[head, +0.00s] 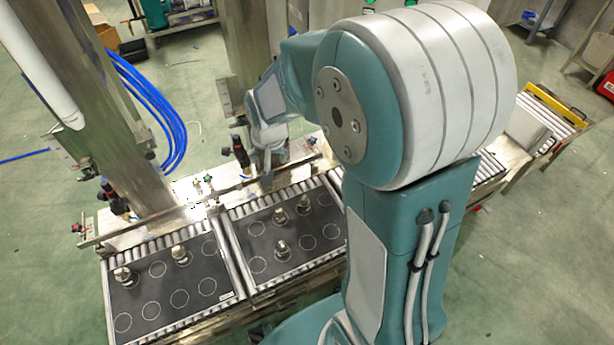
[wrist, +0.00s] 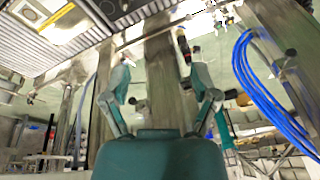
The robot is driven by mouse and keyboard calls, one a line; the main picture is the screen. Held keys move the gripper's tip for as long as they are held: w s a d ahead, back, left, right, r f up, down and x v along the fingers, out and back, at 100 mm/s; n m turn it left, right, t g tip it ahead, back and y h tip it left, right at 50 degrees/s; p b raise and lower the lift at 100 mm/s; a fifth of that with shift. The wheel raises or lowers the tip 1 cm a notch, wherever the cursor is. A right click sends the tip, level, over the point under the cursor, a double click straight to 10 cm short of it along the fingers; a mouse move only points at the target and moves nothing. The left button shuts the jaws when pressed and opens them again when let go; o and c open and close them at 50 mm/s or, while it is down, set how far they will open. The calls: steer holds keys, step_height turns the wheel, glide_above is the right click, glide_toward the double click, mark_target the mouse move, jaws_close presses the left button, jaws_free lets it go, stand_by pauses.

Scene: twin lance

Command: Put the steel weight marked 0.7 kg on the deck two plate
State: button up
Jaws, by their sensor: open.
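A dark plate (head: 195,290) with white circles lies at the left and carries two steel weights, one near its left edge (head: 122,274) and one near its back (head: 179,254). A second dark plate (head: 315,228) to its right carries three steel weights: one at the front (head: 282,248), one behind it (head: 280,215) and one to the right (head: 304,203). The weights' marks are too small to read, and I cannot tell which plate is deck two. My gripper (wrist: 163,78) is open with nothing between its fingers. In the head view it is behind the right plate, partly hard to make out.
Rollers (head: 240,268) run beside and between the plates. A metal rail (head: 150,228) runs behind them, with steel columns (head: 95,90) rising at the back left. Blue hoses (head: 155,105) hang by the columns. My arm hides the area right of the right plate.

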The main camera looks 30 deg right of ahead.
steer(key=s+r+n+t, duration=0.2)
steer(key=s+r+n, duration=0.2)
steer(key=s+r, duration=1.1)
steer(key=s, duration=0.5)
steer(key=shift+t, duration=0.3)
